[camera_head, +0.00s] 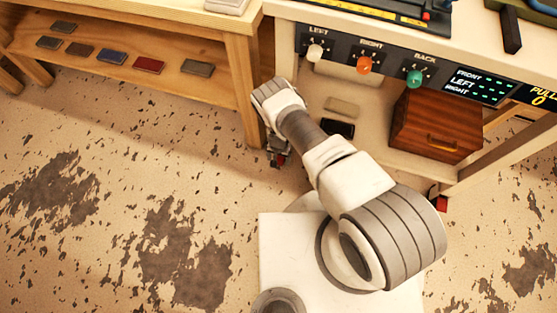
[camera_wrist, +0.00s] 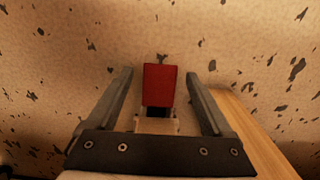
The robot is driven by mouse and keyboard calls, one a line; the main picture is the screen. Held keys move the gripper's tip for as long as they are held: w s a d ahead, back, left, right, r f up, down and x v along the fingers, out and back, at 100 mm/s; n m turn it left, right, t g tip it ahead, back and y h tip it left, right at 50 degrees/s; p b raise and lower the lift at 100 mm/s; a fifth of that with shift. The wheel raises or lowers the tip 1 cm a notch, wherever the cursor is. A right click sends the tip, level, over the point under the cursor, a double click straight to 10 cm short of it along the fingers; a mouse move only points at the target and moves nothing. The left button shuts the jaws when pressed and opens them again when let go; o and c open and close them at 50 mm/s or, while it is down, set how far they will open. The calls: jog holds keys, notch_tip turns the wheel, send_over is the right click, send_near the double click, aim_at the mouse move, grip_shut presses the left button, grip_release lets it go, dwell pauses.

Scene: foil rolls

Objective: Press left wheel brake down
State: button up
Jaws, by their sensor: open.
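The left wheel brake is a red pedal (camera_wrist: 160,84), seen in the wrist view near the middle, at the foot of a pale leg. In the head view a small red part (camera_head: 281,160) shows low beside my gripper (camera_head: 275,155), mostly hidden by my arm. In the wrist view my gripper (camera_wrist: 160,73) is open, with one finger on each side of the red pedal and visible gaps on both sides. I cannot tell how far it is above the pedal or whether it touches it.
The workbench panel (camera_head: 340,50) carries white, orange and green knobs. A wooden box (camera_head: 434,125) stands on its lower shelf. Another red part (camera_head: 440,203) is at the right leg. A wooden shelf unit (camera_head: 190,85) with several flat items stands left. The floor at left is clear.

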grip_shut()
jog(key=shift+s+f+t+h, duration=0.15)
jog(key=shift+f+t+h, duration=0.2)
jog(key=shift+t, duration=0.45)
jog(key=shift+f+t, duration=0.25)
jog(key=shift+t, duration=0.25)
grip_release()
jog(key=shift+r, duration=0.1)
